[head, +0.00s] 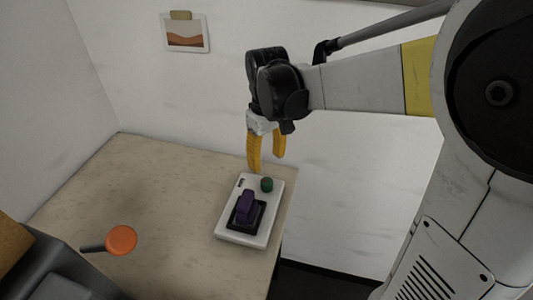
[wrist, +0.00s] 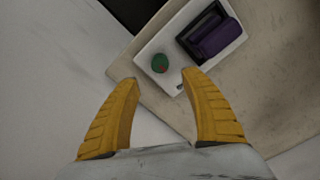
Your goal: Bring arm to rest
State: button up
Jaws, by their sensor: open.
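My gripper (head: 265,152) has yellow fingers and is open and empty. It points down above the far end of a white box (head: 236,232) with a green knob and a purple part on it. In the wrist view the fingers (wrist: 160,82) stand apart, with nothing between them. My arm reaches in from the right in the head view.
The white box lies on a beige table (head: 165,190) near its right edge. The green knob (head: 267,184) and purple part (head: 245,207) stick up from it. An orange round-topped thing (head: 121,240) is at the left. A picture (head: 185,33) hangs on the wall.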

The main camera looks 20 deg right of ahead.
jog(key=shift+r, duration=0.8)
jog(key=shift+s, duration=0.1)
jog(key=s+r+m+t, duration=0.2)
jog(key=s+m+t, duration=0.2)
jog(key=s+t, duration=0.3)
jog(key=shift+s+r, duration=0.3)
jog(key=shift+s, duration=2.45)
